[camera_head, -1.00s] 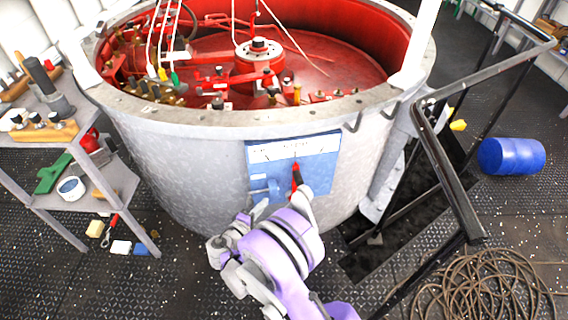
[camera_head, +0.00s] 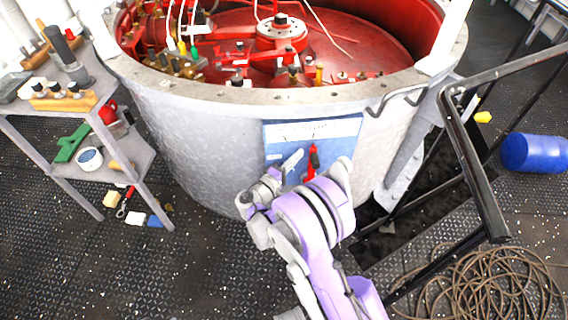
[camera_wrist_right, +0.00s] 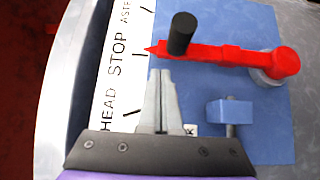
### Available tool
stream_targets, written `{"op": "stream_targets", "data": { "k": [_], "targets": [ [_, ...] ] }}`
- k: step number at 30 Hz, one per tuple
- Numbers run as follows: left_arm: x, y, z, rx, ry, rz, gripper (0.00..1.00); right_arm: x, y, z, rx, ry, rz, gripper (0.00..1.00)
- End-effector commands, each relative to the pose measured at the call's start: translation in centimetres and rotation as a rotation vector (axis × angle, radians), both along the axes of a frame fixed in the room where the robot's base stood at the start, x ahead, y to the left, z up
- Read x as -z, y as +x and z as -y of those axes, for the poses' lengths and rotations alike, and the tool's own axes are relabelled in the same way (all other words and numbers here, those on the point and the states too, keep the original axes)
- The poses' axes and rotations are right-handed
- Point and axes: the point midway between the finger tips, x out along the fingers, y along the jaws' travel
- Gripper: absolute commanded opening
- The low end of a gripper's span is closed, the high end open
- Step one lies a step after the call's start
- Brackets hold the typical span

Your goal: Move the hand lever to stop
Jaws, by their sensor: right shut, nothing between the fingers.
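The hand lever (camera_head: 312,167) is red with a black knob, on a blue panel (camera_head: 273,144) on the side of the round tank. In the right wrist view the lever (camera_wrist_right: 225,53) runs from its pivot at the right to a pointed tip beside the word STOP on the white label strip (camera_wrist_right: 112,70). The tip lines up with the middle mark. My right gripper (camera_head: 297,157) is shut and empty, just left of the lever. In the wrist view its fingertips (camera_wrist_right: 161,74) are below the lever and apart from the black knob (camera_wrist_right: 182,33). My left gripper is out of view.
A blue block (camera_wrist_right: 230,112) stands out from the panel near my right fingers. A black handrail (camera_head: 470,160) surrounds an opening at the right, with coiled rope (camera_head: 485,290) and a blue drum (camera_head: 535,153) nearby. A tool shelf (camera_head: 115,165) stands at the left.

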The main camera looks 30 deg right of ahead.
Motion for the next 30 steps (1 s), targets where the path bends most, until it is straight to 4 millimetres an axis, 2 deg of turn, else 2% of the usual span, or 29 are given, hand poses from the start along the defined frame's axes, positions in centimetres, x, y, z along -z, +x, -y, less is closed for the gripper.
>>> {"op": "stream_targets", "data": {
  "k": [6, 16, 21, 30],
  "targets": [
    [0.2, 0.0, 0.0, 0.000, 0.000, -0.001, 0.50, 0.0, -0.5, 1.4, 0.000, 0.000, 0.000, 0.00],
    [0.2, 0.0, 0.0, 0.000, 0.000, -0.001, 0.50, 0.0, -0.5, 1.5, 0.000, 0.001, 0.000, 0.00],
    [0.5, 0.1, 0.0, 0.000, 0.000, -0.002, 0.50, -0.1, -1.0, 2.7, 0.002, 0.017, 0.006, 0.00],
    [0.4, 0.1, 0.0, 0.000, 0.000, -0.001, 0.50, -0.1, -0.9, 2.7, 0.003, 0.016, 0.005, 0.00]
  ]
}}
